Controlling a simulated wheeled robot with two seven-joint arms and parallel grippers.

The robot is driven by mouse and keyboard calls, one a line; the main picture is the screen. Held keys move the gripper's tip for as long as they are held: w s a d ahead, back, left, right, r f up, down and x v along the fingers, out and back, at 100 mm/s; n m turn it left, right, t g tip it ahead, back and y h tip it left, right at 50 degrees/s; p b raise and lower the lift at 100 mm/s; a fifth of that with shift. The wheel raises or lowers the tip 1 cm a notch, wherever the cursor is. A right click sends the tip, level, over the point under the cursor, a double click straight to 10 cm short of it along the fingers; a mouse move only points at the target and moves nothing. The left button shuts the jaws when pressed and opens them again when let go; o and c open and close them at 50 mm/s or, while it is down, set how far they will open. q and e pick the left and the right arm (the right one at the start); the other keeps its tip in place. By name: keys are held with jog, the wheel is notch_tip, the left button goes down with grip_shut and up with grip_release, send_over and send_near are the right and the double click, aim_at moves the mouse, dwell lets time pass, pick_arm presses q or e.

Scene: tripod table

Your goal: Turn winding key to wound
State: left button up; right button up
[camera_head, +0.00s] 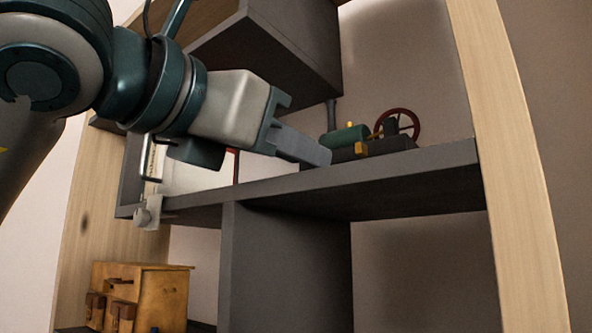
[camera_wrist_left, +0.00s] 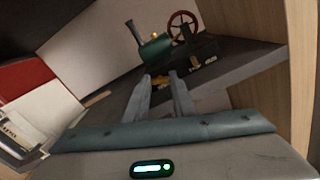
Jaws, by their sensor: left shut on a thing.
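A toy steam engine with a green boiler, a red spoked flywheel and a dark base (camera_head: 385,145) stands on a grey shelf; it also shows in the left wrist view (camera_wrist_left: 190,58). A small yellow piece, seemingly the winding key (camera_wrist_left: 162,80), is at the engine's near end, between my left fingertips. My left gripper (camera_head: 322,157) reaches in from the left along the shelf. In the left wrist view its two fingers (camera_wrist_left: 161,79) are shut on this yellow piece. Its exact shape and turn angle are mostly hidden. My right gripper is not in view.
The grey shelf (camera_head: 420,165) has a front edge just below my left gripper. A grey cabinet box (camera_head: 270,45) hangs above it. Red and white books or boxes (camera_wrist_left: 30,95) stand to the left. A wooden box (camera_head: 160,295) sits lower left. A light wooden upright (camera_head: 505,130) bounds the right.

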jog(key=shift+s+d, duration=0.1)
pick_arm(q)
jog(key=o, duration=1.1)
jog(key=shift+s, duration=0.1)
jog(key=shift+c, duration=0.2)
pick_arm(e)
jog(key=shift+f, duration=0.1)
pick_arm(q)
jog(key=b+v, duration=0.4)
jog(key=v, duration=1.3)
jog(key=shift+a+b, duration=0.15)
jog(key=shift+b, duration=0.15)
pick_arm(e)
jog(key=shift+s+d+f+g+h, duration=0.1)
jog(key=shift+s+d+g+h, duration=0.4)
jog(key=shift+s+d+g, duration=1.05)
